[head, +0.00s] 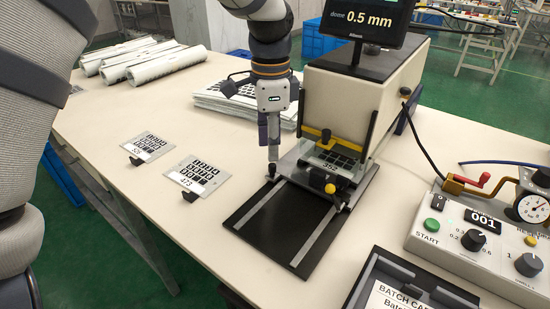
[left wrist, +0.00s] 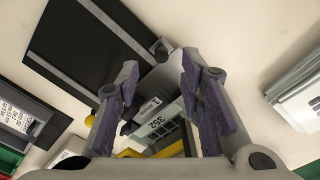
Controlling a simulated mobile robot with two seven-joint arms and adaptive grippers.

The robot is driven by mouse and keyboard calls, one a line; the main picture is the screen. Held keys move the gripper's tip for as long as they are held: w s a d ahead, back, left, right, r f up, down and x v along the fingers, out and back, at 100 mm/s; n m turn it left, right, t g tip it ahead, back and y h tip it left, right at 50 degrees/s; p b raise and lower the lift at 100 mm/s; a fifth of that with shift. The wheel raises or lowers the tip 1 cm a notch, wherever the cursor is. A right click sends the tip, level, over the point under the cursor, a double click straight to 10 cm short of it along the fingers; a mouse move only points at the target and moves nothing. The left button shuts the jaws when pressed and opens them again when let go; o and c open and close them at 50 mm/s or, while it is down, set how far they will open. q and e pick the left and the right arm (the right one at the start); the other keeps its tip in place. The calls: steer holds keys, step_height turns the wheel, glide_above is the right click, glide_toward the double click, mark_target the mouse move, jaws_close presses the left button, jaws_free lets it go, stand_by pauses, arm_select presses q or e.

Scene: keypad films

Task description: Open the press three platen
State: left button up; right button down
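The press (head: 350,105) is a pale box with a black top and a display reading "dome 0.5 mm". At its front, a clear panel with a yellow bar (head: 318,133) sits over a keypad film marked 352 (head: 331,163). A yellow knob (head: 330,188) is at the front right of this part. A dark plate (head: 285,222) with two light rails extends forward. My left gripper (head: 272,165) points down at the press's front left corner. In the left wrist view its fingers (left wrist: 160,95) are apart, with film 352 (left wrist: 158,122) visible between them. I see nothing held.
Keypad films 473 (head: 198,175) and 505 (head: 147,147) lie left, by small black blocks. Rolls (head: 150,62) lie at the back left, and a film stack (head: 235,97) behind my gripper. A control box (head: 480,242) and a batch-card holder (head: 400,290) stand right and front.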

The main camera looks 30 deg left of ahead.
mark_target(272, 165)
arm_select(q)
step_height(272, 165, down, 6)
steer(key=shift+w+r, duration=0.1)
steer(key=shift+r, duration=0.1)
arm_select(e)
steer(key=shift+f, duration=0.2)
arm_select(q)
jaws_close()
